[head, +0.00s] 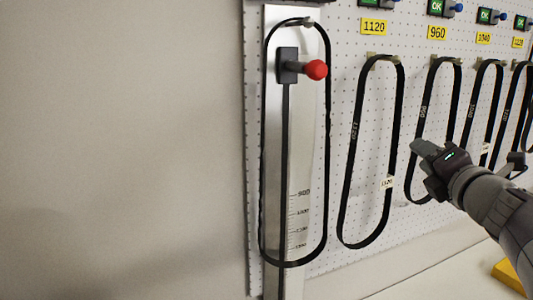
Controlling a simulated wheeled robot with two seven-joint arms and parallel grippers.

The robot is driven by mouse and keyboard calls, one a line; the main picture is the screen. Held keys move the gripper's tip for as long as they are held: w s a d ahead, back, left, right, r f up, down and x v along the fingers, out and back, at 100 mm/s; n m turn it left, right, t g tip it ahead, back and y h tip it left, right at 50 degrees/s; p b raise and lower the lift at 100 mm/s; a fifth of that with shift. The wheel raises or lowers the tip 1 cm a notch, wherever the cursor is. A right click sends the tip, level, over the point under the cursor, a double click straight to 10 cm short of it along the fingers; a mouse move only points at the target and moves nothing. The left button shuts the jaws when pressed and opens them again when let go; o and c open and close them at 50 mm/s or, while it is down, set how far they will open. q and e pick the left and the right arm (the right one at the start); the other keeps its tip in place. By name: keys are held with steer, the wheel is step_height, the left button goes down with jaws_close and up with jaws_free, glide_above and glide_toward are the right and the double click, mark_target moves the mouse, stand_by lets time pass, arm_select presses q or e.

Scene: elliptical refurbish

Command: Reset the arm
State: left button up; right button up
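My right gripper (424,150) and its arm come in from the lower right. The gripper is in front of the hanging belt under the yellow 960 label and hides part of that belt. Its fingers look close together, but I cannot tell whether they are open or shut, and no held object shows. My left gripper is not in view. A metal measuring plate (273,200) with a scale stands on the pegboard. A dark slider block (288,66) with a red knob (316,70) is near its top. A black belt (264,150) loops around the plate's upper peg and hangs down.
Several black belts hang on the white pegboard, such as the 1120 belt (352,150) and the 960 belt (456,95). Yellow labels (374,27) and OK displays (377,3) are above them. A yellow object (508,275) is at the lower right. The wall at left is bare.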

steer(key=s+f+m+g+h, duration=0.25)
steer(key=f+m+g, duration=0.25)
steer(key=f+m, duration=0.7)
steer(key=s+f+m+g+h, duration=0.2)
steer(key=s+f+m+g, duration=0.15)
steer(key=f+m, duration=0.9)
steer(key=s+a+f+g+y, duration=0.4)
steer(key=s+a+f+g, duration=0.4)
steer(key=s+a+f, duration=0.5)
step_height(320, 180, down, 3)
steer(key=shift+s+a+f+m, duration=0.1)
steer(key=shift+s+a+m, duration=0.2)
steer(key=shift+a, duration=0.3)
steer(key=shift+w, duration=0.1)
stand_by(1.9)
